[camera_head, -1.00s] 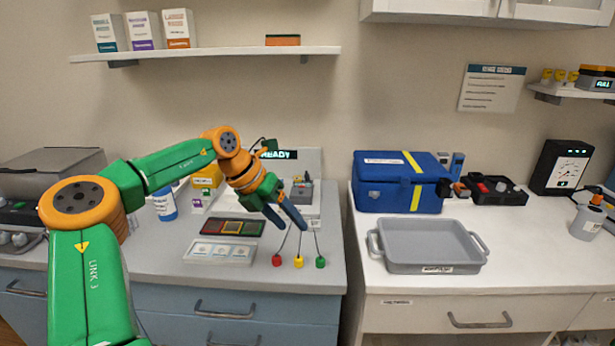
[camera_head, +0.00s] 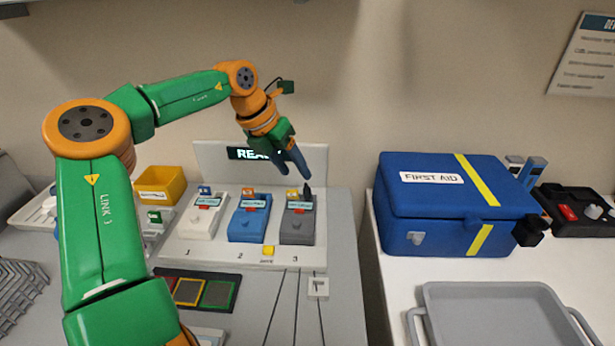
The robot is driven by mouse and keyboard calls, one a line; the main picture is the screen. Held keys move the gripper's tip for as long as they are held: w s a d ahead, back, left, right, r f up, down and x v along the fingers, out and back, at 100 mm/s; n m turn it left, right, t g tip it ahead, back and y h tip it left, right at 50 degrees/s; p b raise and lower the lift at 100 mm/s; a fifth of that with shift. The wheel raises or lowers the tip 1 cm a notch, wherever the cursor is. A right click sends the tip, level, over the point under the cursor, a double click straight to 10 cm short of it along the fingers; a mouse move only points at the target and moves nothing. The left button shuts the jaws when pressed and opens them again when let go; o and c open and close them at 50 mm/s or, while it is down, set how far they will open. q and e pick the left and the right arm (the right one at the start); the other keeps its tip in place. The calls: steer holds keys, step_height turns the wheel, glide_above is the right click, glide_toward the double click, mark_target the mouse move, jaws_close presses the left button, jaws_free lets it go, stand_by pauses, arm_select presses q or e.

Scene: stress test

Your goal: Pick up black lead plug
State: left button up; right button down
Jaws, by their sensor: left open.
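A small black upright piece (camera_head: 307,191), which looks like the black lead plug, stands at the back of the grey device (camera_head: 297,228) in slot 3. Black leads (camera_head: 297,300) run down the counter below the station, near a white tag. My left gripper (camera_head: 293,171) is open and empty, with dark blue fingers pointing down. It shows just above the grey device and the black plug, against the white back panel. I cannot tell its exact height or depth over the plug. My right gripper is not in view.
A white device (camera_head: 203,220) and a blue device (camera_head: 249,222) stand left of the grey one on the white station. A yellow bin (camera_head: 161,184) is at left. A coloured-square panel (camera_head: 196,290) lies in front. The blue first aid box (camera_head: 440,205) and grey tray (camera_head: 485,300) are right.

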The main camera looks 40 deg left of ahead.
mark_target(306, 188)
arm_select(q)
steer(key=shift+w, duration=0.1)
steer(key=shift+d+f, duration=0.2)
steer(key=shift+f, duration=0.2)
steer(key=x, duration=0.1)
steer(key=p+x, duration=0.1)
steer(key=x, duration=0.3)
steer(key=shift+w+a+p, duration=0.15)
steer(key=shift+a+p, duration=0.1)
steer(key=shift+p, duration=0.1)
steer(key=shift+w+f, duration=0.2)
steer(key=shift+f, duration=0.15)
steer(key=shift+s+r, duration=0.1)
steer(key=shift+c, duration=1.3)
jaws_close()
